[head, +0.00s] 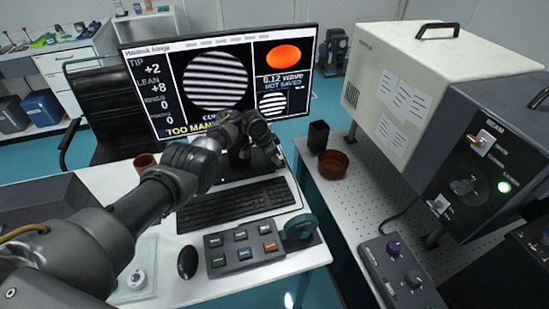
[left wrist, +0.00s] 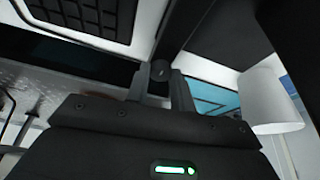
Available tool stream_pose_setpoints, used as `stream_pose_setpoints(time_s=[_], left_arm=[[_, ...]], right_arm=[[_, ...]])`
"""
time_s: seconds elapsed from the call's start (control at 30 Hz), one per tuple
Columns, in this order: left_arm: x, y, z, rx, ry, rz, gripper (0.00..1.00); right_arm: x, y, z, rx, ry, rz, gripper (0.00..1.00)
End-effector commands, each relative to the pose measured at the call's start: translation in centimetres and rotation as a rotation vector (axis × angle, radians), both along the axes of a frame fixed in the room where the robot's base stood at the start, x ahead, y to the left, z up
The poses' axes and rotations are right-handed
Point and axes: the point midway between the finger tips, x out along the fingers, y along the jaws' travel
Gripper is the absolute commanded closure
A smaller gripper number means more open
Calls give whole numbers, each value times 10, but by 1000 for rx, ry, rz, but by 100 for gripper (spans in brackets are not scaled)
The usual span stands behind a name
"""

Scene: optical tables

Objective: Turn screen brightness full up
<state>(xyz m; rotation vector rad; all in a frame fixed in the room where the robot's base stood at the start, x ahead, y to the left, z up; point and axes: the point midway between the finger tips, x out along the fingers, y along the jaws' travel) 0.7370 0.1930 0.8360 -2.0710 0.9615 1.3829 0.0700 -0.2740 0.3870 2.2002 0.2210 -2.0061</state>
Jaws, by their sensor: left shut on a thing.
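The monitor (head: 165,75) stands at the back of the white desk, its screen lit with striped fringe pictures, an orange oval and readable text. My left gripper (head: 256,132) is in front of the screen's lower right part and hides some of the lower text. In the left wrist view, the fingers of my left gripper (left wrist: 160,92) are shut on a small dark round knob (left wrist: 160,70). The gripper hides this knob in the head view, and I cannot tell how far it is turned. My right gripper is not in view.
Below the arm lie a black keyboard (head: 236,204), a mouse (head: 187,262) and a button box (head: 241,246) with a green wheel (head: 299,228). A brown bowl (head: 333,164) and a black cup (head: 318,136) stand right, beside a large instrument (head: 425,90).

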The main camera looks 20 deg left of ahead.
Motion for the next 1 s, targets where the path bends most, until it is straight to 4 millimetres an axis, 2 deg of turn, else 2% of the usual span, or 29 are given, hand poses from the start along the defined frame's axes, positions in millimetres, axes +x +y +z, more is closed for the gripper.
stream_pose_setpoints(time_s=[0.23, 0.27, 0.4, 0.67, 0.83, 1.0], left_arm=[[0, 0, 0, 1, 0, 1, 99], [0, 0, 0, 1, 0, 1, 74], [0, 1, 0, 1, 1, 2, 56], [0, 0, 0, 1, 1, 2, 55], [-2, 4, 11, 1, -2, 2, 55], [-22, 29, 14, 3, 1, 5, 55]], right_arm=[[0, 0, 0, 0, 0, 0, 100], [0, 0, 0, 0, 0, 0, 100], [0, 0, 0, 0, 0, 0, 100], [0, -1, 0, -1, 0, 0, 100], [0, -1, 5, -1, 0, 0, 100], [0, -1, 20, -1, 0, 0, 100]])
